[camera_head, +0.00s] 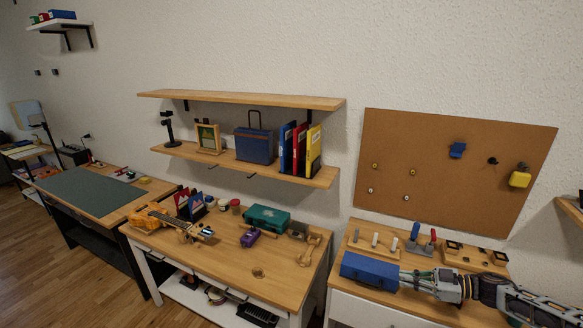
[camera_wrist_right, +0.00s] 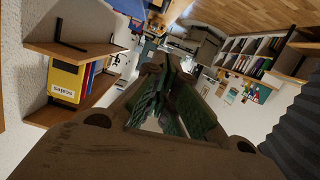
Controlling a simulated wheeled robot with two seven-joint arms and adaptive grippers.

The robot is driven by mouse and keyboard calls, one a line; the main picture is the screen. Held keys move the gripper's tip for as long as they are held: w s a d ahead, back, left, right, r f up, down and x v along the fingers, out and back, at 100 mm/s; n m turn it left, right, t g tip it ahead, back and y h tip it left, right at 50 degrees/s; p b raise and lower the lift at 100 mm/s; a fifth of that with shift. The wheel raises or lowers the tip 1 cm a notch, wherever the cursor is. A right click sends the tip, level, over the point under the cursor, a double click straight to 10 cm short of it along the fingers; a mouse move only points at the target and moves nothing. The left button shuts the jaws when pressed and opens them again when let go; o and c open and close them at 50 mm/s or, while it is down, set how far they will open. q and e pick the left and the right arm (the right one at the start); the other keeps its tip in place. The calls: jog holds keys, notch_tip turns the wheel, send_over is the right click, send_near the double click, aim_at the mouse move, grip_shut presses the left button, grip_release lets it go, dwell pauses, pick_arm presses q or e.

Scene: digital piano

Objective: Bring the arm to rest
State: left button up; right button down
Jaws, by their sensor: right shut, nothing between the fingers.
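My right arm comes in from the lower right in the head view, over the right-hand wooden table (camera_head: 373,236). My right gripper (camera_head: 408,280) points left, its fingers close to the right end of a blue box (camera_head: 369,269). I cannot tell from this view whether it touches the box. In the right wrist view the gripper (camera_wrist_right: 172,68) shows its green-sided fingers closed together with nothing held. My left gripper is not in view.
The right-hand table also holds blue- and red-handled items (camera_head: 424,240) and a wooden holder (camera_head: 474,258). A corkboard (camera_head: 440,165) hangs behind. The middle table (camera_head: 210,262) carries a green case (camera_head: 267,217) and small items, below shelves with binders (camera_head: 300,148).

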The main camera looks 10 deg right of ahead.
jog(key=shift+a+f+m+t+h, duration=1.15)
jog(key=shift+a+f+m+h, duration=1.1)
jog(key=shift+a, duration=2.35)
jog(key=shift+a+f+m+t+h, duration=1.45)
jog(key=shift+a+h, duration=1.3)
jog(key=shift+a, duration=1.85)
jog(key=s+a+m+g+h, duration=0.3)
jog(key=s+g, duration=0.7)
jog(key=s, duration=1.1)
jog(key=s+f+g, duration=0.1)
jog(key=s+f, duration=0.1)
jog(key=f, duration=1.5)
jog(key=s+f, duration=0.2)
jog(key=f, duration=1.4)
jog(key=s+d+f, duration=0.2)
jog(key=s+f, duration=0.7)
jog(key=s, duration=0.1)
jog(key=s+d+f+g, duration=0.1)
jog(key=s+d+f, duration=0.1)
jog(key=s+f, duration=0.8)
jog(key=shift+s+d, duration=0.25)
jog(key=shift+s, duration=0.4)
